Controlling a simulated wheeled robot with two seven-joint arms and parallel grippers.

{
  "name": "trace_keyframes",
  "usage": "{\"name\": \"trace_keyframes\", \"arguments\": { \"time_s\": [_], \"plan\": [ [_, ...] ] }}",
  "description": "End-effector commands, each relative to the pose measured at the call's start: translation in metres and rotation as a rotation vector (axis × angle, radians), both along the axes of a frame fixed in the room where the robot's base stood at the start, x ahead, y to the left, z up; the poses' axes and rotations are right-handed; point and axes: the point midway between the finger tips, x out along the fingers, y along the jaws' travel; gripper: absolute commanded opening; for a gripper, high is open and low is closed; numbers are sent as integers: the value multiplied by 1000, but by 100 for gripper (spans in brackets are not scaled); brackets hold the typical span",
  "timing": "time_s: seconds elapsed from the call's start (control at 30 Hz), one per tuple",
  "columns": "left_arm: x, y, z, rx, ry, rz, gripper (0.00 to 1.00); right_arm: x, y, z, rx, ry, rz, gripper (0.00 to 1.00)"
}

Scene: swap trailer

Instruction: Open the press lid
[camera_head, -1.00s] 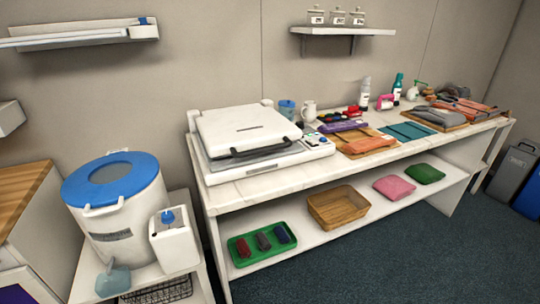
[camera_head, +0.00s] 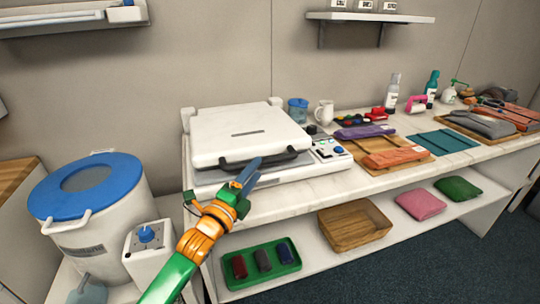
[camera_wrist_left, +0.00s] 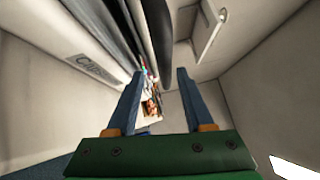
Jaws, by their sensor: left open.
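The white press (camera_head: 203,181) sits at the left end of the table. Its lid (camera_head: 225,130) lies down flat over the base, with a dark handle (camera_head: 235,164) along the front edge. My left gripper (camera_head: 251,169) is open and empty at the right part of the handle, in front of the lid; I cannot tell whether it touches. In the left wrist view my two blue fingers (camera_wrist_left: 160,85) are apart. A dark bar, which looks like the handle (camera_wrist_left: 158,40), runs beyond the fingertips. My right gripper is not in view.
A white bucket with a blue lid (camera_head: 85,185) stands left of the table. A cup (camera_head: 297,108), a jug (camera_head: 324,112) and an orange cloth bundle (camera_head: 397,156) are right of the press. A green tray (camera_head: 237,281) and a wooden basket (camera_head: 350,235) are on the lower shelf.

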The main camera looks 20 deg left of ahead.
Motion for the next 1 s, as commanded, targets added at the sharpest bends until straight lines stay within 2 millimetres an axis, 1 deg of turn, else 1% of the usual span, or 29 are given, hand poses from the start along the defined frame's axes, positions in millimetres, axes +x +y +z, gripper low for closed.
{"name": "trace_keyframes", "arguments": {
  "time_s": [0.03,0.1,0.2,0.3,0.43,0.63,0.67,0.7,0.77,0.8,0.83,1.0],
  "plan": [
    [10,-2,3,-3,-1,-1,52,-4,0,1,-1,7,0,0],
    [22,-5,4,-3,0,-1,52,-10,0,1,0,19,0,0],
    [36,-8,5,-4,1,0,52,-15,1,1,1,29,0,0],
    [45,-10,6,-3,1,0,52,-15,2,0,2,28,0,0],
    [50,-11,6,-3,1,-1,52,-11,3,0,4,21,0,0],
    [51,-11,6,-3,2,-1,52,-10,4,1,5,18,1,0],
    [51,-11,6,-3,2,-1,47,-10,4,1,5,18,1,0],
    [51,-11,6,-3,2,-1,36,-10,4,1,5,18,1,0],
    [51,-11,6,-3,2,-1,20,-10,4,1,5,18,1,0],
    [51,-11,6,-3,2,-1,9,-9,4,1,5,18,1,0],
    [50,-11,6,-3,2,-1,1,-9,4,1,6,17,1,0],
    [50,-11,6,-3,1,-1,0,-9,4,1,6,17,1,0]
  ]
}}
